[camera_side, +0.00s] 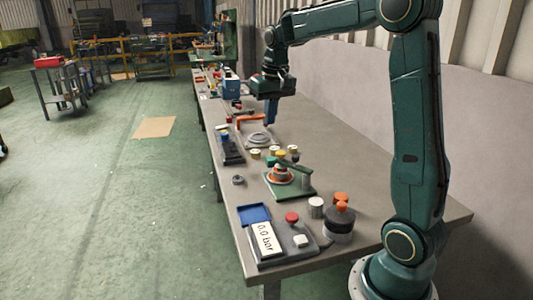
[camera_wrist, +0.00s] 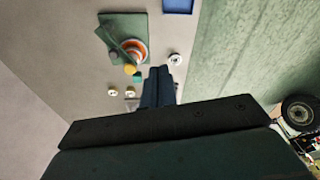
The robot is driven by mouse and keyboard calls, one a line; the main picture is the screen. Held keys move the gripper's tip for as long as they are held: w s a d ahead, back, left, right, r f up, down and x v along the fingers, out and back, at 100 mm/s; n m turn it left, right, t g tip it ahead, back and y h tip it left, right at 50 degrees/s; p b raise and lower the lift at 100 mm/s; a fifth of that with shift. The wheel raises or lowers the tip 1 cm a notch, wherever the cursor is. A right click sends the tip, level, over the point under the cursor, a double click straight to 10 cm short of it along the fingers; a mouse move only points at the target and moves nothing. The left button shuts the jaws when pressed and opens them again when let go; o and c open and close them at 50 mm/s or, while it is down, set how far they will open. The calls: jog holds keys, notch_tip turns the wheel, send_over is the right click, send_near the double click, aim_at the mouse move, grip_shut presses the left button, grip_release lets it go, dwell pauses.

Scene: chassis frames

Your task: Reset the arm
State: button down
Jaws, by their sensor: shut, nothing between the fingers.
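My gripper (camera_side: 271,112) is above the long grey table, over its middle part, with its fingers pointing down. In the wrist view its blue fingers (camera_wrist: 158,80) are together and nothing shows between them. The arm reaches from its base at the right over the back of the table. The fingertips are near an orange-red handle-like part (camera_side: 249,119) and a round grey plate (camera_side: 258,139) in the side view. I cannot tell whether they touch either one.
A green plate (camera_side: 305,192) carries an orange-and-white ringed part (camera_side: 281,175). A pressure display (camera_side: 265,240) reading "0.0 bar", a red button (camera_side: 292,217) and a black round device (camera_side: 339,224) stand at the near end. Small pale cylinders (camera_side: 255,154) lie between.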

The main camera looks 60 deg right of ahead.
jog(key=s+a+n+t, duration=0.4)
jog(key=s+a+n, duration=0.2)
jog(key=s+a, duration=1.3)
jog(key=shift+s+a+f+y, duration=0.2)
jog(key=shift+s+f+y, duration=0.2)
jog(key=shift+s, duration=0.5)
